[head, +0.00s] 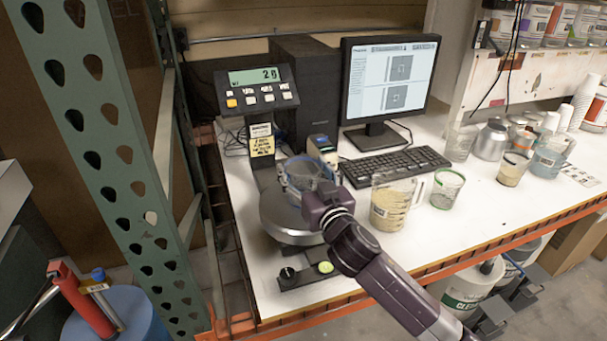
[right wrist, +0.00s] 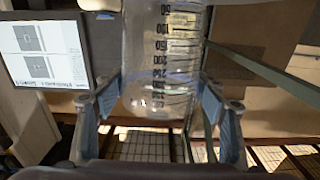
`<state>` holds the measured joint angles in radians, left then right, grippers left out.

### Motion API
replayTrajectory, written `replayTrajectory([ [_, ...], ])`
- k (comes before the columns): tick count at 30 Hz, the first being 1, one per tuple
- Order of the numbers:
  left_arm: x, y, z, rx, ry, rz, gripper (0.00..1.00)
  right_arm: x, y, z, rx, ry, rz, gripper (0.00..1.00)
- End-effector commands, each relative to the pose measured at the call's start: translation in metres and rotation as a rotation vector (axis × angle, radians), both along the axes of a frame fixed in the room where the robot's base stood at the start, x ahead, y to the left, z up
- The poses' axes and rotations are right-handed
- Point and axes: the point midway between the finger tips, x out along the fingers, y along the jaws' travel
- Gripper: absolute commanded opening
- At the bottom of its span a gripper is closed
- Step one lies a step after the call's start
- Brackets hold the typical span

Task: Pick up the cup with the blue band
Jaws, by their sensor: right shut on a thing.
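The clear cup with the blue band (head: 301,172) is over the round metal pan of the scale (head: 283,222). I cannot tell whether it touches the pan. My right gripper (head: 314,190) reaches it from the front and partly hides it. In the right wrist view, the clear cup (right wrist: 146,100) with dark graduation marks and a faint bluish band is between the two blue-padded fingers of my right gripper (right wrist: 157,98), which is shut on it. My left gripper is not in view.
The scale display (head: 257,77) reads 2 g. A measuring jug with beige contents (head: 392,207) and a green-rimmed cup (head: 446,188) stand right of my arm. A keyboard (head: 395,167) and monitor (head: 388,80) are behind. A green perforated post (head: 110,150) rises at left.

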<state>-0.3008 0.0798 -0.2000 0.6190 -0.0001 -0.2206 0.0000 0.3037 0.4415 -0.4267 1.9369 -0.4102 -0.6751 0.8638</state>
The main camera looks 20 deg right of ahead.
Motion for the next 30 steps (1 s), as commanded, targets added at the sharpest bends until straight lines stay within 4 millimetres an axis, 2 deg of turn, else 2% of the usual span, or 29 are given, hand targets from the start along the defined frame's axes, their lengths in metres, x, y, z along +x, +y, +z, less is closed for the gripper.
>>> replayTrajectory([
  [5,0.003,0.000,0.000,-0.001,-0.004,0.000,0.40,0.000,0.000,0.022,0.002,-0.006,0.001,0.49],
  [8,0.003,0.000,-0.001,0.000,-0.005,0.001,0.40,0.000,0.000,0.043,0.002,-0.008,-0.001,0.49],
  [15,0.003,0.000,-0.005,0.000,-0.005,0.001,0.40,0.000,0.000,0.116,0.001,-0.011,0.001,0.49],
  [21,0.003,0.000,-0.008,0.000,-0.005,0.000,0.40,0.000,0.000,0.163,0.001,-0.007,0.001,0.49],
  [24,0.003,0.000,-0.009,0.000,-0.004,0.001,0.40,0.000,0.000,0.179,0.001,-0.006,0.001,0.49],
  [30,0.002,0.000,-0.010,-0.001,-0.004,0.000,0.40,0.000,0.000,0.194,0.000,-0.001,-0.001,0.49],
])
